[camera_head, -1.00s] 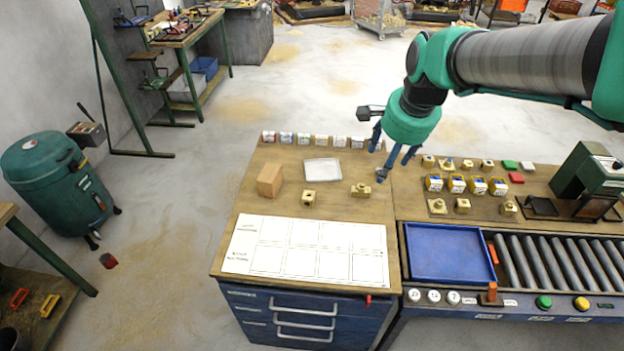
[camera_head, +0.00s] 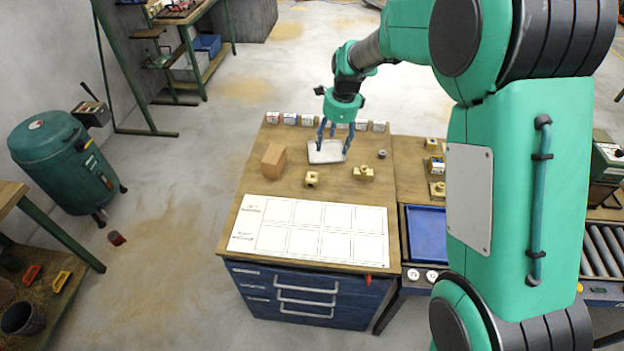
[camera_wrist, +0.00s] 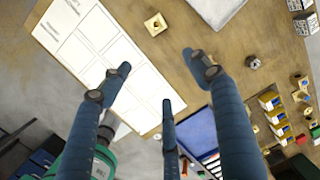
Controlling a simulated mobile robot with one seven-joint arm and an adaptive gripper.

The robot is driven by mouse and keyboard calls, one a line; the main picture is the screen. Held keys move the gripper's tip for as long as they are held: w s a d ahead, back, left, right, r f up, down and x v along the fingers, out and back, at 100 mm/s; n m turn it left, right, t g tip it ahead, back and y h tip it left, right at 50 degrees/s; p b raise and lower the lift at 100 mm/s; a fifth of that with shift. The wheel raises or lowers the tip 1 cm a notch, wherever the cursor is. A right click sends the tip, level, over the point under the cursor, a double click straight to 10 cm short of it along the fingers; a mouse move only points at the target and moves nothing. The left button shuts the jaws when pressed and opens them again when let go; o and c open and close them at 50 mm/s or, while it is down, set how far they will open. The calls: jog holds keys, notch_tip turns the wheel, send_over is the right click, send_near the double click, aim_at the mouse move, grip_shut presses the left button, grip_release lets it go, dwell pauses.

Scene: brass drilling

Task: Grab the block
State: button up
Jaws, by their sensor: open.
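The tan wooden block (camera_head: 273,158) stands on the left part of the wooden worktop (camera_head: 240,226), left of a flat white tray (camera_head: 326,152). I do not see the block in the wrist view. My gripper (camera_head: 333,147) points down over the tray, to the right of the block and apart from it. In the wrist view my gripper's blue fingers (camera_wrist: 158,78) are spread with nothing between them. Two small brass pieces lie in front of the tray: a left one (camera_head: 312,180), also in the wrist view (camera_wrist: 155,24), and a right one (camera_head: 363,173).
A white sheet with printed boxes (camera_head: 310,230) covers the worktop's front. Small labelled boxes (camera_head: 290,119) line its back edge. A dark nut (camera_head: 382,154) lies at the right. A blue tray (camera_head: 424,233) is partly hidden by my arm. Bare worktop surrounds the block.

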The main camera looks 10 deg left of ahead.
aim_at(312, 176)
jog(key=w+a+f+m, duration=0.3)
jog(key=a+f, duration=0.2)
jog(key=f, duration=0.4)
jog(key=shift+w+a+f+g+p, duration=0.3)
jog(key=shift+a+g+p, duration=0.05)
jog(key=shift+g+p, duration=0.05)
jog(key=shift+w+a+f, duration=0.1)
jog(key=shift+a+f, duration=0.05)
jog(key=shift+f, duration=1.25)
jog(key=shift+s+a+f, duration=0.1)
jog(key=shift+a+f, duration=0.05)
jog(key=shift+f, duration=1.3)
jog(key=shift+w+a+f, duration=0.1)
jog(key=shift+a+f, duration=0.05)
jog(key=shift+f, duration=1.25)
jog(key=shift+f, duration=0.1)
jog(key=shift+f, duration=0.2)
jog(key=shift+w+a+f+b, duration=0.1)
jog(key=shift+a+f+b, duration=0.1)
jog(key=shift+f, duration=0.95)
jog(key=shift+w+a+f+b, duration=0.1)
jog(key=shift+f+b, duration=0.05)
jog(key=shift+f, duration=1)
